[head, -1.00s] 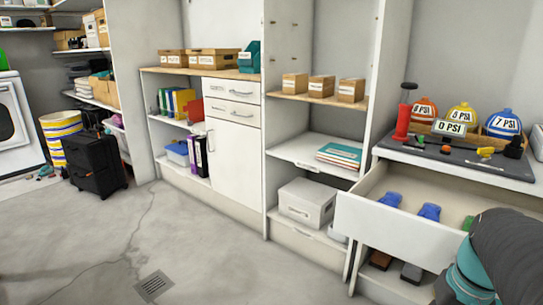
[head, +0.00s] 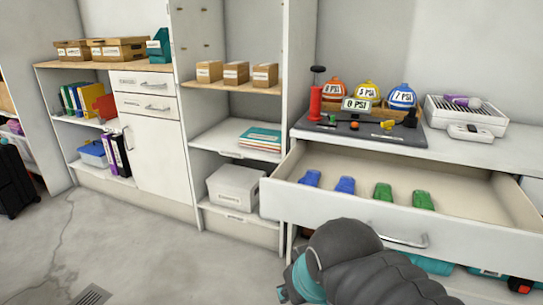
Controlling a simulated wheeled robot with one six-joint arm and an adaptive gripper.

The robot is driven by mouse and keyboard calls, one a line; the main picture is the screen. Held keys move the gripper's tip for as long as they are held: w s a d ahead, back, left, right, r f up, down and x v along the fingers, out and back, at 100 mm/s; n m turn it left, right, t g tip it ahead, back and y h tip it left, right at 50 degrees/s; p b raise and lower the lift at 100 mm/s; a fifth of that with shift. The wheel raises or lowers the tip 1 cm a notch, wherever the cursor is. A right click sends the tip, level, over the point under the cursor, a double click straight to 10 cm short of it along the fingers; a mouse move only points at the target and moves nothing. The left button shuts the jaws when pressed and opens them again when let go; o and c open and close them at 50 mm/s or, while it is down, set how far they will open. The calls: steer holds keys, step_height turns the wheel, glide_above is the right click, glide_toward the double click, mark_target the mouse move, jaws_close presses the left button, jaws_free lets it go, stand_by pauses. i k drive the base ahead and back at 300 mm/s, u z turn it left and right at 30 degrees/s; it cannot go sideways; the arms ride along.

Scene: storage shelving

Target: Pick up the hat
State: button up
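My grey and teal arm shows at the bottom, in front of the open drawer, well short of the domes.
The open drawer (head: 300,204) juts out below the counter, holding blue items (head: 345,185) and green items (head: 383,192). A red pump-like object (head: 316,103) stands left of the domes. A white slatted box (head: 466,115) is to their right. Grey floor at the left is free.

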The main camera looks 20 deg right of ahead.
mark_target(460, 100)
steer(key=z, duration=1.25)
